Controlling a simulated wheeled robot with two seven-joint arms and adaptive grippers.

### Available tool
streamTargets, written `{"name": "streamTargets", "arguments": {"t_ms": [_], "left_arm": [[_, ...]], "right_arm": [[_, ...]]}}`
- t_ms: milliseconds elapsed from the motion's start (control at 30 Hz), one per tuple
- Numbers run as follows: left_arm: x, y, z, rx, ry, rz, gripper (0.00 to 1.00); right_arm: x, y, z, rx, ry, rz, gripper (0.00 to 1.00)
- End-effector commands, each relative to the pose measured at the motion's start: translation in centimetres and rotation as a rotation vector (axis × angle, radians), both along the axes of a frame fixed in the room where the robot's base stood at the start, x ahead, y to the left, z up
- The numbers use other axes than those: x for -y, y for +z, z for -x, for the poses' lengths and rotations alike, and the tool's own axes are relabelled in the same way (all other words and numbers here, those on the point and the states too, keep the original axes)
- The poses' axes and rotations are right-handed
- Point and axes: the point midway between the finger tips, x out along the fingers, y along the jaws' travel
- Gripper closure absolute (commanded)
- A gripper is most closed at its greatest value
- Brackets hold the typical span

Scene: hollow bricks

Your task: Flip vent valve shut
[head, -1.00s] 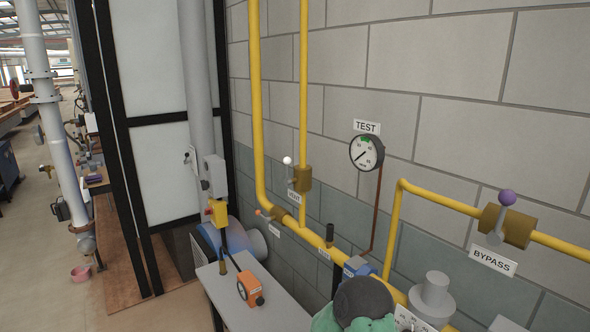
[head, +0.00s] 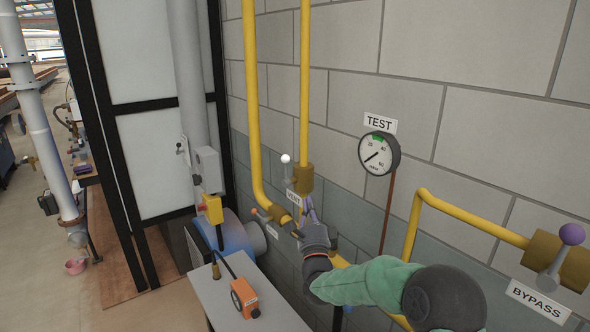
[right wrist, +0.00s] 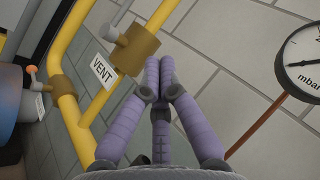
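The vent valve is a brass body (head: 304,178) on the thin vertical yellow pipe, with a grey lever standing up along the pipe to a white ball (head: 286,159). A VENT label (head: 294,199) hangs below it. In the right wrist view the brass body (right wrist: 137,49) is just left of my fingertips, with the grey lever base on its left; the white ball is not visible there. My right gripper (head: 309,207) is just below the valve; its purple fingers (right wrist: 159,66) are together and empty, apart from the lever. My left gripper is out of view.
A TEST gauge (head: 379,153) is on the block wall to the right. The bypass valve, with a purple ball (head: 571,234), is at far right. Another valve with an orange-tipped lever (right wrist: 31,69) is left of the label. A grey bench (head: 215,300) with an orange box (head: 244,298) stands below.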

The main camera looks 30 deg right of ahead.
Motion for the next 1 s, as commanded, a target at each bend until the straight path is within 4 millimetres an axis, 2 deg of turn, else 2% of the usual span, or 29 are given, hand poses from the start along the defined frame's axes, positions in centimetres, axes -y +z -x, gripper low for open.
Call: {"name": "streamTargets", "arguments": {"t_ms": [267, 767, 1000], "left_arm": [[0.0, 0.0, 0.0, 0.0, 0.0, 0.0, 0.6], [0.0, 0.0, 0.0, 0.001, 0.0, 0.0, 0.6], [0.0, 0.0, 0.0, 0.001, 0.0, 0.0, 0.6]], "right_arm": [[0.4, 0.5, -1.1, -0.002, 0.001, 0.001, 1.0], [3.9, 4.3, -8.3, -0.003, 0.0, 0.001, 1.0], [2.6, 5.7, -10.7, -0.003, 0.002, 0.001, 1.0]]}}
